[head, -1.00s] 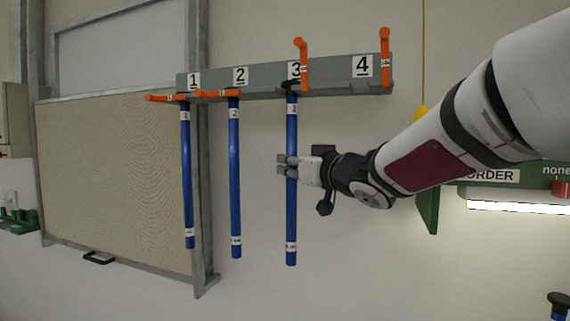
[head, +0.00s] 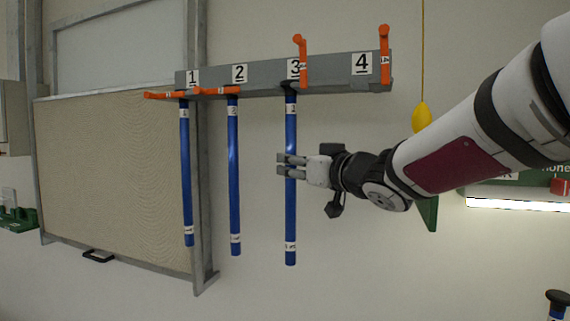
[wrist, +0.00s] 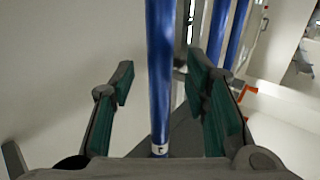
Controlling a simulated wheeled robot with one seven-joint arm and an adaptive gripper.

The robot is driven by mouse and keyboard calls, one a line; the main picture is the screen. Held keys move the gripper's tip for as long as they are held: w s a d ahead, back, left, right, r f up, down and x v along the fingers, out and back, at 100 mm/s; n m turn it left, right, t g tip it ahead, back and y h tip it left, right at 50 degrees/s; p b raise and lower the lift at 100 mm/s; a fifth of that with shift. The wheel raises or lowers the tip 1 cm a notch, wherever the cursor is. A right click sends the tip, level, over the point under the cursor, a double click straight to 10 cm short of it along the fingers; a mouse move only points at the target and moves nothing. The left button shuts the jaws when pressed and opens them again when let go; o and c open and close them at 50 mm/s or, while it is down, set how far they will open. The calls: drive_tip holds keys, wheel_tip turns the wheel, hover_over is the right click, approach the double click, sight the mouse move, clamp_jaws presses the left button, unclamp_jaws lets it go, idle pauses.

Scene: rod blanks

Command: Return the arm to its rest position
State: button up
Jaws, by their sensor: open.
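My gripper (head: 283,164) is open at the middle of the blue rod (head: 291,215) that hangs under number 3. In the wrist view the same rod (wrist: 161,70) shows between the two green-padded fingers (wrist: 165,95), with a visible gap on each side. The rod hangs upright from the grey rack (head: 340,72). My arm reaches in from the right.
Two more blue rods hang under number 1 (head: 186,170) and number 2 (head: 234,180). Orange levers at 1 and 2 lie sideways; those at 3 (head: 302,60) and 4 (head: 384,55) stand up. Position 4 holds no rod. A yellow pendant (head: 421,117) hangs near my arm.

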drive_tip(key=v, duration=0.9)
drive_tip(key=s+d+f+m+g+h+b, duration=0.1)
drive_tip(key=s+d+f+m+g+h, duration=0.1)
drive_tip(key=s+d+f+m+h, duration=0.25)
drive_tip(key=s+d+f+m+g+h+b, duration=0.1)
drive_tip(key=s+d+f+m+h, duration=0.1)
drive_tip(key=s+d+f+h, duration=0.4)
drive_tip(key=s+f+g+y, duration=0.1)
drive_tip(key=s+f+g, duration=0.6)
drive_tip(key=s+f, duration=0.6)
drive_tip(key=shift+s+a+n+y+b, duration=0.3)
drive_tip(key=shift+a+n+y+b, duration=0.05)
drive_tip(key=shift+a, duration=0.15)
